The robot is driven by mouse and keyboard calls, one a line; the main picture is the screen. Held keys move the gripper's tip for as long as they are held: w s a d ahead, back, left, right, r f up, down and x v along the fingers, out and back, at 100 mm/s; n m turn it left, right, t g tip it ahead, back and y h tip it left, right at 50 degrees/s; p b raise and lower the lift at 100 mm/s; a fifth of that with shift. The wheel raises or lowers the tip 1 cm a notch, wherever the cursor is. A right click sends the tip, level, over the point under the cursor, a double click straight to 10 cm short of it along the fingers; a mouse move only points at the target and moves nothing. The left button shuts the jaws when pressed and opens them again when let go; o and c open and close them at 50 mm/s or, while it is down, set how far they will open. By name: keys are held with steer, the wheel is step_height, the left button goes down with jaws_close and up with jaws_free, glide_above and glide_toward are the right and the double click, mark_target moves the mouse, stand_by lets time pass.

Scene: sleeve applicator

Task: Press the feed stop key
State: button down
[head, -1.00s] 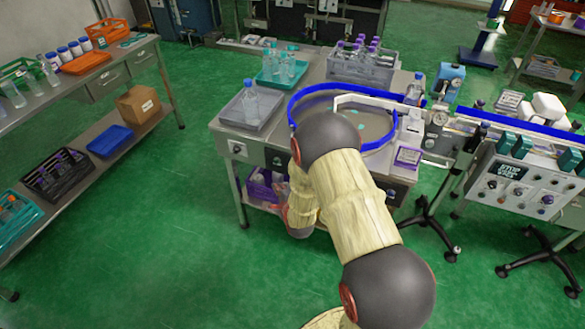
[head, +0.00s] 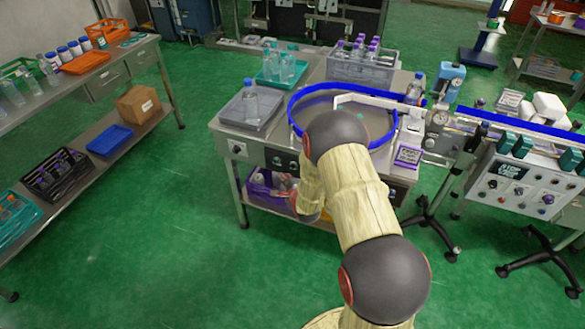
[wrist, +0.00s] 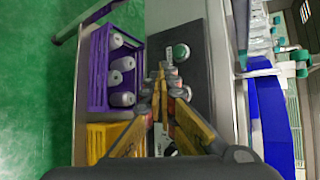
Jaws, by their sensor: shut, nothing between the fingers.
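The dark control panel (head: 285,161) is on the front of the feeder table, with small round controls on it. In the wrist view, the panel (wrist: 200,95) fills the middle, and a round green-and-grey key (wrist: 181,52) with a small pale label shows just beyond my fingertips. I cannot read the label or tell which control is the feed stop key. My gripper (wrist: 168,82) is shut and empty, in front of the panel. Its fingers hide part of the panel, and a reddish control may be partly behind them.
A purple crate (wrist: 97,70) of bottles sits below the panel, also seen on the lower shelf in the head view (head: 258,190). A yellow bin (wrist: 98,140) is beside it. The blue-rimmed round feeder (head: 291,112) is on the tabletop. Green floor is clear to the left.

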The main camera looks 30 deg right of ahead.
steer(key=shift+w+d+b, duration=0.35)
steer(key=shift+w+d, duration=0.55)
steer(key=shift+d, duration=0.25)
steer(key=shift+w+d, duration=0.1)
steer(key=shift+d, duration=0.05)
stand_by(0.6)
steer(key=shift+w+d, duration=0.15)
steer(key=shift+d, duration=0.05)
steer(key=shift+w+d, duration=0.25)
steer(key=shift+d, duration=0.1)
stand_by(0.8)
steer(key=shift+s+a, duration=0.1)
steer(key=shift+a, duration=0.05)
steer(key=shift+s+a, duration=0.45)
steer(key=shift+a, duration=0.1)
stand_by(0.4)
steer(key=s+a, duration=0.1)
steer(key=a, duration=0.1)
steer(key=s+a, duration=0.2)
stand_by(0.4)
